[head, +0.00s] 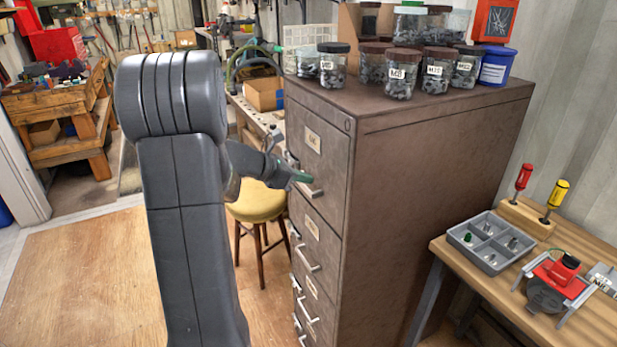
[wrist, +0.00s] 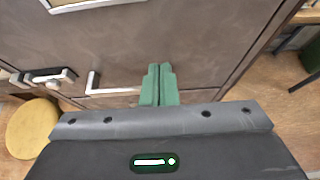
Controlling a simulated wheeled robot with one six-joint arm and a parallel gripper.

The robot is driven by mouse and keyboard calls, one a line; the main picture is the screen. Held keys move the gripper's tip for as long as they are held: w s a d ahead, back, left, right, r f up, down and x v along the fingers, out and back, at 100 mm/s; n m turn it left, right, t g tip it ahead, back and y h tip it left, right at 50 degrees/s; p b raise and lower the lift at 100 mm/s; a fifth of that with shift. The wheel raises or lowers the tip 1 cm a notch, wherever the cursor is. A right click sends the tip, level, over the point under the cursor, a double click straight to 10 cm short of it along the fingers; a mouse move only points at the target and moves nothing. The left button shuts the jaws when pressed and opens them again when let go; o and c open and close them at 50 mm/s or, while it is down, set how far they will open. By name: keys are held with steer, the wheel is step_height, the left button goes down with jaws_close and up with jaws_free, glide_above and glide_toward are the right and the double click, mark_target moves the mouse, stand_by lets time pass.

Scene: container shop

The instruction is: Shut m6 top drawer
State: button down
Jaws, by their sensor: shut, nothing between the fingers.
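The m6 cabinet is a brown metal filing cabinet (head: 435,175) with a column of drawers. Its top drawer (head: 318,155) has a label holder and a silver bar handle (head: 312,190). The drawer front looks flush or nearly flush with the cabinet body; I see no clear gap. The front also fills much of the wrist view (wrist: 190,45), with a pale handle (wrist: 94,82) left of the fingers. My gripper (head: 303,177) is shut and empty, its green fingertips (wrist: 158,70) pointing at the lower part of this front. I cannot tell whether they touch it.
Labelled jars (head: 402,75) and a blue tub (head: 497,66) stand on the cabinet top. A yellow stool (head: 257,203) is close behind my gripper, left of the cabinet. A wooden bench (head: 455,250) with a grey tray (head: 490,243) stands at right. Wooden floor lies open at left.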

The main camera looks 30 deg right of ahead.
steer(key=b+v, duration=0.1)
steer(key=v, duration=1)
steer(key=shift+a+f, duration=0.3)
steer(key=shift+a, duration=0.1)
steer(key=x, duration=0.4)
steer(key=r+x, duration=0.1)
steer(key=x, duration=0.4)
steer(key=d+x, duration=0.1)
steer(key=x, duration=0.3)
steer(key=shift+d+r+p, duration=0.2)
steer(key=shift+d+p, duration=0.1)
steer(key=shift+p, duration=0.1)
steer(key=shift+r, duration=0.1)
steer(key=shift+r, duration=0.1)
